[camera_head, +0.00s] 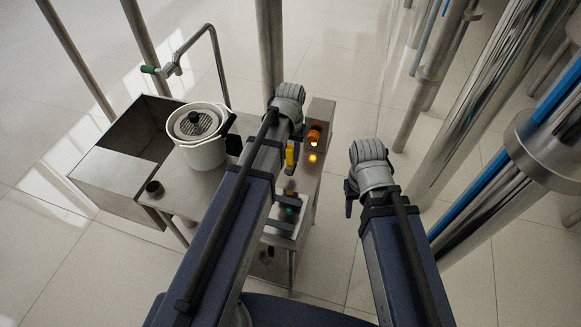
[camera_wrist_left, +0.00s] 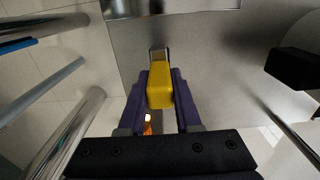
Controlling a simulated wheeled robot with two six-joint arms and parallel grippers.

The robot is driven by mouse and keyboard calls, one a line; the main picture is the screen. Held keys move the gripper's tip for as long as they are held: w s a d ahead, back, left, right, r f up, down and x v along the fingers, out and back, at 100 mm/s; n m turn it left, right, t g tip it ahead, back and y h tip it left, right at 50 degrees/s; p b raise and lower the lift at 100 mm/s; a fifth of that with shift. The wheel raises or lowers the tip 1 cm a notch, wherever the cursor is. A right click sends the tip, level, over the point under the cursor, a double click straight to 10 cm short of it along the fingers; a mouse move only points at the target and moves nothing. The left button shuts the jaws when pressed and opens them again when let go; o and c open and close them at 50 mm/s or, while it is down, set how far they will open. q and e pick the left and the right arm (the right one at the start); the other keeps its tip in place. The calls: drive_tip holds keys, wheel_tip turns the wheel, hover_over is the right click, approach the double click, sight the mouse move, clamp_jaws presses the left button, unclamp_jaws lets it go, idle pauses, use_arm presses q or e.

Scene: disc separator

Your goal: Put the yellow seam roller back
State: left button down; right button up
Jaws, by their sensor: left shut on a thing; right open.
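The yellow seam roller (camera_wrist_left: 159,88) is between the two purple fingers of my left gripper (camera_wrist_left: 160,100), which is shut on it. A grey metal end shows at the roller's far tip. In the head view the yellow roller (camera_head: 290,155) shows beside my left arm, above the steel bench. My left fingertips are mostly hidden there by the arm. My right gripper (camera_head: 349,198) is open and empty, out to the right of the bench over the floor.
The steel bench (camera_head: 195,190) carries a white pot (camera_head: 206,152) with a dark handle and an open sink basin (camera_head: 120,140) at left. A lit orange lamp (camera_head: 314,136) stands on a steel box near my left wrist. Steel pipes (camera_head: 470,100) rise at right.

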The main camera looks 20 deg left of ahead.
sight(290, 161)
use_arm(q)
drive_tip(key=shift+f, duration=0.1)
wheel_tip(290, 161, down, 4)
drive_tip(key=b, duration=0.3)
drive_tip(key=shift+b, duration=0.3)
drive_tip(key=shift+r, duration=0.2)
drive_tip(key=shift+f, duration=0.15)
drive_tip(key=c, duration=0.6)
unclamp_jaws()
wheel_tip(290, 161, up, 12)
drive_tip(key=p, duration=1.2)
drive_tip(key=shift+r, duration=0.2)
drive_tip(key=s+d+m+y, duration=0.1)
drive_tip(key=s+d+m, duration=0.2)
drive_tip(key=s+d, duration=0.7)
drive_tip(key=s, duration=0.4)
drive_tip(key=shift+s+d, duration=0.2)
drive_tip(key=shift+d, duration=0.05)
